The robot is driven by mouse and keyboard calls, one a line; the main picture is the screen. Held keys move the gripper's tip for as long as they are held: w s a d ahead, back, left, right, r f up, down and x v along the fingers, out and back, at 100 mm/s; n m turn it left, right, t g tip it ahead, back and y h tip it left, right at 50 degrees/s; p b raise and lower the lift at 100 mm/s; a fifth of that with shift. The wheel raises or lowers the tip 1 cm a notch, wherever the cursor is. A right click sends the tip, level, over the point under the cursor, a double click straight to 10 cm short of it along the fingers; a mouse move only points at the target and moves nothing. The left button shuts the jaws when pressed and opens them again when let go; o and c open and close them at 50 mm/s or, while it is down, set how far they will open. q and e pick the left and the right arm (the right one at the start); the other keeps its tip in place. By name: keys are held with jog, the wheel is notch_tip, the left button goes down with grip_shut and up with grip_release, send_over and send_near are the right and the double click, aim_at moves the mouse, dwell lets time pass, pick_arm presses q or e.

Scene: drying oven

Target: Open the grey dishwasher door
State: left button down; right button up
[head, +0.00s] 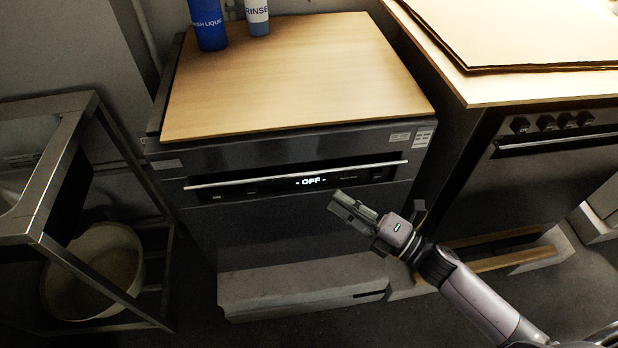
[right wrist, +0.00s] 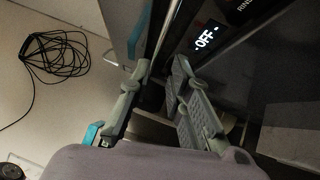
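The grey dishwasher (head: 290,225) stands under a light wooden top, and its door is closed. A long thin bar handle (head: 240,181) runs across its upper front, along a dark panel with a lit display (head: 311,181) reading "OFF". My right gripper (head: 346,210) is in front of the door, a little below the handle's right half. In the right wrist view the two fingers (right wrist: 162,66) are apart with nothing held. The handle (right wrist: 167,27) shows just beyond the fingertips, roughly in line with the gap; contact cannot be told. My left gripper is out of view.
A blue bottle (head: 208,25) and a white-labelled bottle (head: 257,17) stand on the wooden top (head: 290,80). A metal-framed sink stand (head: 60,190) with a pale bucket (head: 95,268) is at left. An oven (head: 550,160) stands at right. Some floor before the dishwasher is clear.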

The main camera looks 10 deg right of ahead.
aim_at(309, 180)
jog(key=x, duration=0.9)
jog(key=shift+w, duration=0.1)
jog(key=shift+c, duration=0.3)
grip_shut()
